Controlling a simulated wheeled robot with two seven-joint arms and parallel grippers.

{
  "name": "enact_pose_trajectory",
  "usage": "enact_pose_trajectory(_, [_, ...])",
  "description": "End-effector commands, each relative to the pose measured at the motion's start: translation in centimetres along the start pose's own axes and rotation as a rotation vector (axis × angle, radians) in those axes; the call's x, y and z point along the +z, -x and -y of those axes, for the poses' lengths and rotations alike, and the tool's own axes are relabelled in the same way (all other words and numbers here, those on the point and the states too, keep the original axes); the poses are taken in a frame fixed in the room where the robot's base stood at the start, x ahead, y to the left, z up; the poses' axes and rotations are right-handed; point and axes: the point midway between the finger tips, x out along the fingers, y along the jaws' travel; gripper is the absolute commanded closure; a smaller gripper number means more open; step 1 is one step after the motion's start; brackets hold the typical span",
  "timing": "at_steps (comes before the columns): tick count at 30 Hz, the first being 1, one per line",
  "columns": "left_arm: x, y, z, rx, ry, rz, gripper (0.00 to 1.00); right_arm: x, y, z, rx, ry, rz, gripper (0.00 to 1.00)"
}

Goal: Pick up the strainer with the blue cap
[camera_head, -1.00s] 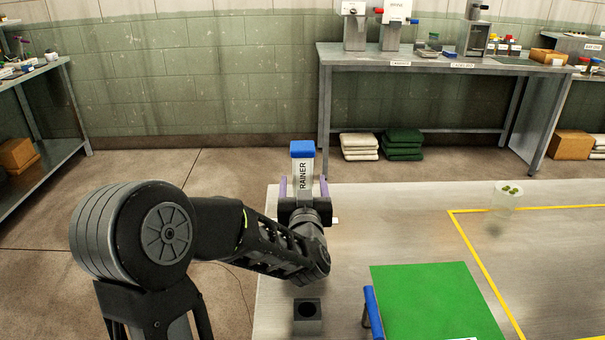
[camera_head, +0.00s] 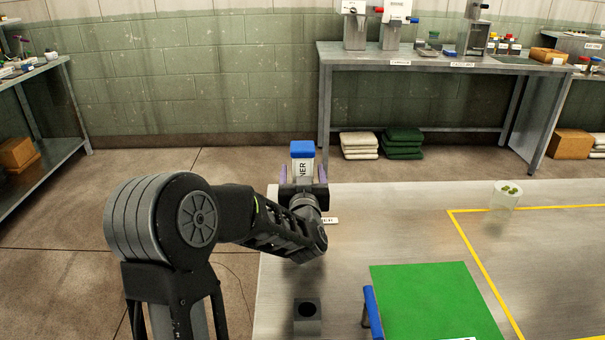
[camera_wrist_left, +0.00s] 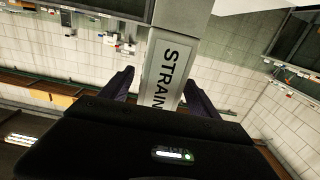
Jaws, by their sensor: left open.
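The strainer (camera_head: 303,158) is an upright white and grey box with a blue cap (camera_head: 302,149) and dark lettering down its front. It stands at the far left part of the table, and its lower part is hidden behind my left gripper. My left gripper (camera_head: 303,174) is open, with one purple finger on each side of the strainer. In the left wrist view, the strainer's label (camera_wrist_left: 166,75) lies between the two open fingers (camera_wrist_left: 160,88), with gaps showing beside it. The blue cap is not visible there. My right gripper is not in view.
A green board (camera_head: 437,302) with a blue-edged side lies at the front of the table (camera_head: 400,215). A small dark block with a hole (camera_head: 307,312) stands left of it. A clear cup with green pieces (camera_head: 507,195) stands at the right, by yellow tape lines.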

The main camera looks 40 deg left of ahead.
Motion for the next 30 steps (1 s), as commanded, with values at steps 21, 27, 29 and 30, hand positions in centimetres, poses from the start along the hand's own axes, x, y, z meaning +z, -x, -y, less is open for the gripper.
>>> enact_pose_trajectory(21, [-0.01, 0.01, 0.00, 0.000, 0.000, 0.000, 0.77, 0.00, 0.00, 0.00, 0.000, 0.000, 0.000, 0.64])
enact_pose_trajectory(27, [-0.01, 0.01, 0.00, 0.000, 0.000, 0.000, 0.94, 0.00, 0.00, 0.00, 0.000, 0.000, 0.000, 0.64])
enact_pose_trajectory(29, [-0.01, 0.01, 0.00, 0.000, 0.000, 0.000, 0.99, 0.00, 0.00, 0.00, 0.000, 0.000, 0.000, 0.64])
enact_pose_trajectory(30, [-0.01, 0.01, 0.00, 0.000, 0.000, 0.000, 1.00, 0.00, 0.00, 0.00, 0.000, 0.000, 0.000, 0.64])
